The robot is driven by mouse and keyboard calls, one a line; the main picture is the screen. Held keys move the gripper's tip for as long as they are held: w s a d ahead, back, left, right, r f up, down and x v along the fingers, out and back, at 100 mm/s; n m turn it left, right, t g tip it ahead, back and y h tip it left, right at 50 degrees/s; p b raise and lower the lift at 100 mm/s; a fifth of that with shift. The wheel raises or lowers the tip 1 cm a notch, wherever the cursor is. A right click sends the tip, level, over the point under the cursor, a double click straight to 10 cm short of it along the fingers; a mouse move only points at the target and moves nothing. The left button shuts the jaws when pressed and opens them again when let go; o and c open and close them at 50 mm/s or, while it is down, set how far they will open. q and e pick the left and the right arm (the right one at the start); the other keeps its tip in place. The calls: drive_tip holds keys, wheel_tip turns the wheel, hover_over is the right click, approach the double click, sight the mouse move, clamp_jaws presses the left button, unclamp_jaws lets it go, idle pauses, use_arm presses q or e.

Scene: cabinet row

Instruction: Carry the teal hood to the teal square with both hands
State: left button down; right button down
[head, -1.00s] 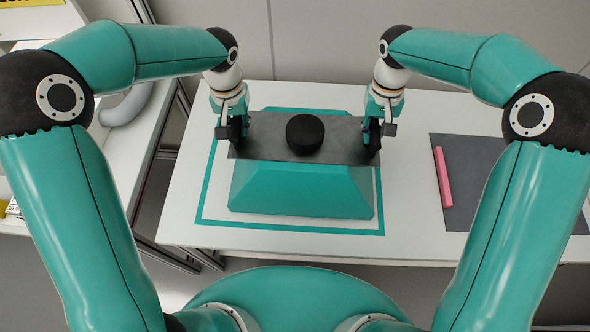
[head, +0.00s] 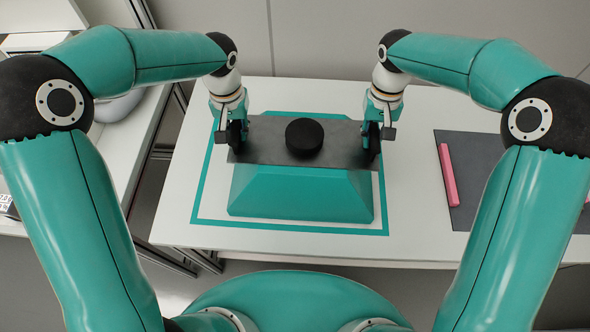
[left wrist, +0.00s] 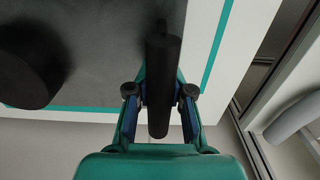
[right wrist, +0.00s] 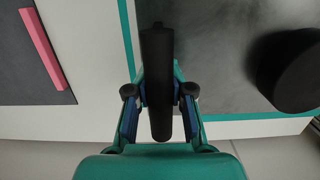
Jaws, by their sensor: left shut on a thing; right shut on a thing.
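The teal hood (head: 300,192) has sloped teal sides, a dark grey top plate and a black round knob (head: 304,138). It is at the middle of the white table, within the teal square outline (head: 290,227) in the head view. I cannot tell whether it touches the table. My left gripper (head: 236,136) is shut on a black bar handle at the hood's left side, seen in the left wrist view (left wrist: 162,85). My right gripper (head: 373,138) is shut on the matching bar at the right side, seen in the right wrist view (right wrist: 157,80).
A dark grey mat (head: 480,165) with a pink bar (head: 447,175) lies on the table's right part. White table (head: 410,215) is bare between the square and the mat. A white shelf unit (head: 130,140) with a grey curved object stands to the left.

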use_arm(q)
drive_tip(key=shift+f, duration=0.45)
use_arm(e)
drive_tip(key=shift+f, duration=0.45)
use_arm(q)
drive_tip(key=c, duration=1)
unclamp_jaws()
drive_tip(key=shift+r, duration=0.1)
drive_tip(key=shift+c, duration=0.2)
use_arm(e)
drive_tip(key=c, duration=1)
unclamp_jaws()
drive_tip(key=shift+r, duration=0.1)
use_arm(q)
wheel_tip(320, 180, up, 12)
drive_tip(key=shift+f, duration=0.2)
drive_tip(key=shift+r, duration=0.2)
use_arm(e)
drive_tip(key=shift+w+r, duration=0.1)
drive_tip(key=shift+r, duration=0.55)
drive_tip(key=r, duration=0.3)
drive_tip(key=w+r, duration=0.1)
drive_tip(key=r, duration=0.6)
drive_tip(key=shift+w+r, duration=0.25)
drive_tip(key=shift+w, duration=0.05)
